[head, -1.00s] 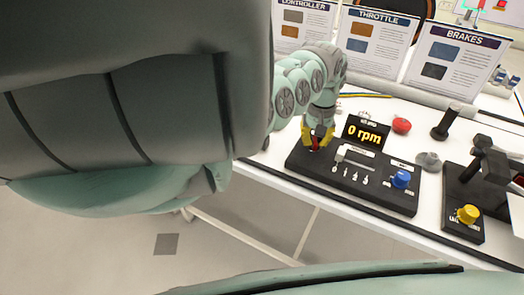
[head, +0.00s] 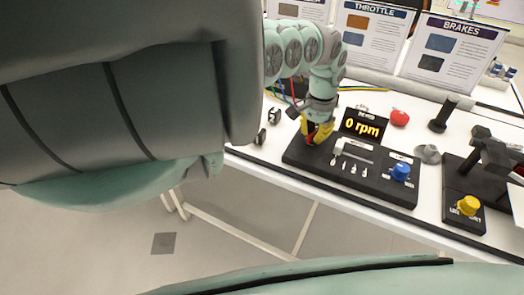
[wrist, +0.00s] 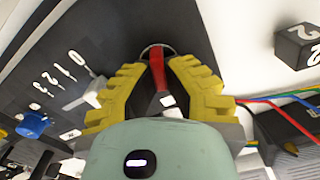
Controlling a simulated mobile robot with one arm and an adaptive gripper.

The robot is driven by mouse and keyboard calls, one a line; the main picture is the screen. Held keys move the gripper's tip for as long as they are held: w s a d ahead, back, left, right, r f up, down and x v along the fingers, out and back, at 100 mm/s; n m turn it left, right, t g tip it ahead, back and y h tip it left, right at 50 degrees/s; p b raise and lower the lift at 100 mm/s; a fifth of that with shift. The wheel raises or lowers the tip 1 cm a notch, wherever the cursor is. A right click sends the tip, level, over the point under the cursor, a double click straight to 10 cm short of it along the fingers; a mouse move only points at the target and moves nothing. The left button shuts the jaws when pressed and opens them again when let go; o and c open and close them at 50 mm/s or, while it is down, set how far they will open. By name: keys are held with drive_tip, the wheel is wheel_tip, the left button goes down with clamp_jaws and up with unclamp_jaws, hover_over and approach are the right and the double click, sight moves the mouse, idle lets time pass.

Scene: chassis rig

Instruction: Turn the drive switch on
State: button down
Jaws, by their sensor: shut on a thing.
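The red lever (wrist: 157,70) stands at the left end of the black control panel (head: 300,155); I take it as the drive switch. Only a little of the red lever (head: 311,127) shows in the head view. My gripper (head: 317,134) has yellow fingers, one on each side of the lever. In the wrist view my gripper (wrist: 156,88) is shut on the lever, whose far end meets a round metal collar. The finger contact is partly hidden. The display (head: 362,127) reads 0 rpm.
The panel also has a white slider (head: 339,147) and a blue knob (head: 401,172). A red button (head: 400,117) and a dark upright handle (head: 443,113) stand behind. A yellow knob (head: 469,205) is at right. Small dark blocks (head: 274,116) and coloured wires (wrist: 285,98) lie beside the panel.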

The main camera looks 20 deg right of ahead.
sight(315, 132)
drive_tip(key=shift+w+m, duration=0.1)
drive_tip(key=shift+m, duration=0.7)
drive_tip(key=c, duration=1.2)
unclamp_jaws()
drive_tip(key=shift+d, duration=0.1)
drive_tip(key=shift+c, duration=0.2)
drive_tip(key=shift+o, duration=1)
drive_tip(key=shift+r, duration=0.1)
wheel_tip(315, 132, up, 12)
